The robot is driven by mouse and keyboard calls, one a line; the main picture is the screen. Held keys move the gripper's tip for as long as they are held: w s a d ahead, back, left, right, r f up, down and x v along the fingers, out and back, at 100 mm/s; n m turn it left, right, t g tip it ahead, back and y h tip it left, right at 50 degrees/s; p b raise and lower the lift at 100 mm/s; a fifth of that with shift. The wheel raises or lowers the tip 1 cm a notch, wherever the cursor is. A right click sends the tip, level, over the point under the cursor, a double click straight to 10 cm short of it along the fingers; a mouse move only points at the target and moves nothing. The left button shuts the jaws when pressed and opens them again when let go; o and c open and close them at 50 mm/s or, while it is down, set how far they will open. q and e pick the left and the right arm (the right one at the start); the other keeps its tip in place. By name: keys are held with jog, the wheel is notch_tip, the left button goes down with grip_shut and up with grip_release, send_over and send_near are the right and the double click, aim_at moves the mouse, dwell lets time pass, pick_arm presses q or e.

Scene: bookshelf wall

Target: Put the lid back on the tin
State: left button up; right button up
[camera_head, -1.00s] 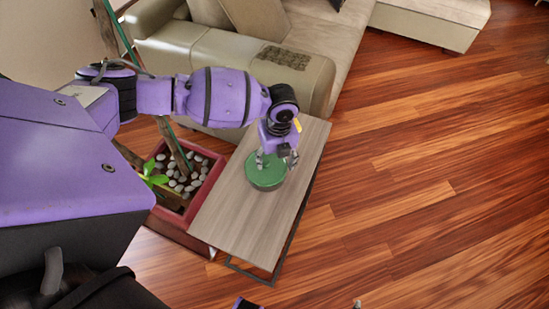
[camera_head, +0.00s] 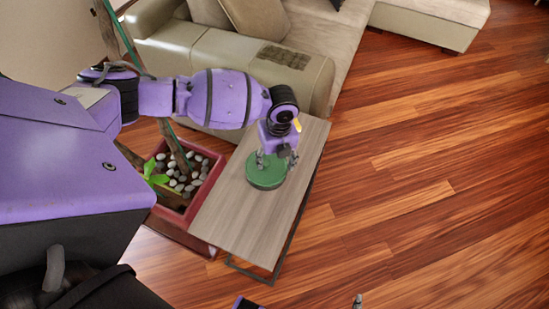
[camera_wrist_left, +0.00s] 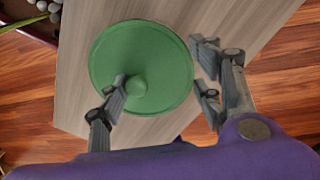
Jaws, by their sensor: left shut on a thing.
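A round green lid (camera_wrist_left: 165,60) with a small knob in its middle shows in the left wrist view. In the head view it is a green round shape (camera_head: 266,178) on the small side table. Tin and lid cannot be told apart there, and whatever lies under the lid is hidden. Only a small grey tip, possibly of my right gripper (camera_head: 357,301), shows at the bottom edge.
The grey wooden side table (camera_head: 245,225) is bare in front of the green shape. A red planter (camera_head: 203,195) with pebbles and a plant stands against its left side. A beige sofa (camera_head: 225,60) is behind. Wooden floor (camera_head: 430,190) is open to the right.

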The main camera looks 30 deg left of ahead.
jog(key=shift+s+d, duration=0.1)
jog(key=shift+s, duration=0.2)
pick_arm(q)
jog(key=o, duration=1)
jog(key=shift+o, duration=0.6)
jog(key=o, duration=0.4)
jog(key=shift+c, duration=0.2)
pick_arm(e)
jog(key=shift+w+r, duration=0.1)
jog(key=shift+w, duration=0.2)
jog(key=shift+w, duration=0.1)
pick_arm(q)
jog(key=shift+r, duration=0.1)
pick_arm(e)
jog(key=shift+r, duration=0.1)
